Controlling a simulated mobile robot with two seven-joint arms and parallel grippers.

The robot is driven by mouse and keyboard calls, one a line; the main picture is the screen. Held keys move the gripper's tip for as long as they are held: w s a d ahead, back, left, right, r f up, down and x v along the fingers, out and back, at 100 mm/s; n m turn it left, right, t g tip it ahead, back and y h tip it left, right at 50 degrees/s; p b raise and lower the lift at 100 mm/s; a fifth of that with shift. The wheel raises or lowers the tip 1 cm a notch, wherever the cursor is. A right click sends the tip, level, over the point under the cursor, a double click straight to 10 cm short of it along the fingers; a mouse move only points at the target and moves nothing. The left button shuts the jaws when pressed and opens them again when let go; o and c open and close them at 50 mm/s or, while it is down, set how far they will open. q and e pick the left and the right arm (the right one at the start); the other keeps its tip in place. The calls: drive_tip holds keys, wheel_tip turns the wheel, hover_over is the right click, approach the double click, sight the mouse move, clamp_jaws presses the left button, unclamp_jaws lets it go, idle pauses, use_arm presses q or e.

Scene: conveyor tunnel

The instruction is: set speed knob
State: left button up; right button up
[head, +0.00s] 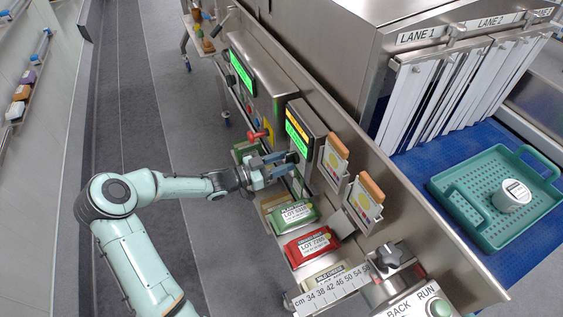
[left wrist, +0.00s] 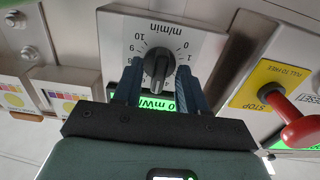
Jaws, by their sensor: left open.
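The speed knob (left wrist: 158,70) is black and sits on a metal plate with a dial marked "m/min", which looks upside down in the left wrist view. The numbers 9 and 10 show on its left and 0 and 1 on its right. A green-lit display (left wrist: 160,104) is partly hidden behind my gripper. My left gripper (left wrist: 159,88) is open, with one blue finger on each side of the knob. I cannot tell whether either finger touches it. In the head view my left gripper (head: 284,165) is at the panel below the lit screen (head: 297,135).
A red stop handle (left wrist: 300,122) on a yellow plate juts out close to the right of my gripper. Green and red packs (head: 312,244) lie below my arm. Card holders (head: 334,160) stand beside the screen. A teal tray (head: 465,205) is on the blue belt (head: 410,163).

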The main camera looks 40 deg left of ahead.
use_arm(q)
clamp_jaws()
use_arm(e)
drive_tip(key=shift+f, duration=0.1)
wheel_tip(320, 180, down, 14)
drive_tip(key=s+b, duration=0.1)
drive_tip(key=b, duration=1.4)
use_arm(q)
drive_tip(key=shift+a+r+m+b, duration=0.1)
drive_tip(key=shift+m+b, duration=1.5)
drive_tip(key=shift+m, duration=3.8)
drive_tip(key=shift+r+m+b, duration=0.1)
drive_tip(key=shift+m+b, duration=1.5)
drive_tip(key=shift+m, duration=3.8)
use_arm(e)
drive_tip(key=w+d+f+m+t+h, duration=0.1)
drive_tip(key=w+d+f+t, duration=0.2)
drive_tip(key=w+d+f, duration=0.2)
drive_tip(key=shift+w+f+t+h, duration=0.4)
drive_tip(key=shift+w+f, duration=0.95)
drive_tip(key=shift+w, duration=1)
